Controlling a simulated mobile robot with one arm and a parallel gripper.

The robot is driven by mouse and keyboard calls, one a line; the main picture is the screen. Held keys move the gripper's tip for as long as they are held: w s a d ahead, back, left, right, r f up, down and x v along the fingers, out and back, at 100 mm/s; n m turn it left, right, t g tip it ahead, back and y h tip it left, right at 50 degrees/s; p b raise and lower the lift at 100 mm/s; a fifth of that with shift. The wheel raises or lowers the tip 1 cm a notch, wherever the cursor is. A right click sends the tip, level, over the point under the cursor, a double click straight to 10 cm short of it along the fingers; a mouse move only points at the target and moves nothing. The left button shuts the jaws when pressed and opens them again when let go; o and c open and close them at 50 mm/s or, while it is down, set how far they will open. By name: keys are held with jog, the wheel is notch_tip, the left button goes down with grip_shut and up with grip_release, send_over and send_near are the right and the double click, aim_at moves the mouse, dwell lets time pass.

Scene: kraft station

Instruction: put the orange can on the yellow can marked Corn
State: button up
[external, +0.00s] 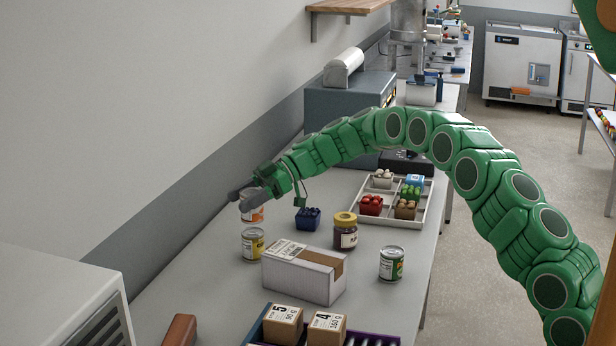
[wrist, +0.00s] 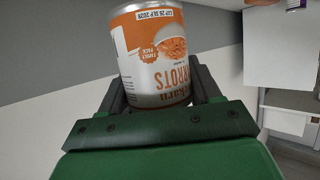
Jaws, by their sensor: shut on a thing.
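My gripper (external: 243,192) is shut on the orange can (external: 253,214). In the wrist view the orange can (wrist: 152,55) sits between the two fingers and its label reads CARROTS. In the external view most of the orange can is hidden behind the gripper. The yellow can (external: 252,244) stands upright on the table, just below the orange can in the picture. Its label is too small to read. I cannot tell from this view whether the two cans touch.
A white and brown box (external: 303,272) stands in front of the yellow can. A dark jar with a yellow lid (external: 345,231), a blue block-like item (external: 308,218) and a green-labelled can (external: 391,263) stand to the right. A divided tray (external: 410,226) lies behind them. A wall runs along the left.

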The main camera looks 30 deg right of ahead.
jog(key=shift+w+f, duration=0.1)
jog(key=shift+f, duration=1.4)
jog(key=shift+f, duration=0.15)
jog(key=o, duration=1.2)
jog(key=shift+c, duration=0.2)
jog(key=shift+d+r, duration=0.1)
jog(key=shift+r, duration=0.1)
jog(key=v, duration=1.1)
jog(key=shift+d, duration=0.35)
jog(key=shift+r, duration=0.1)
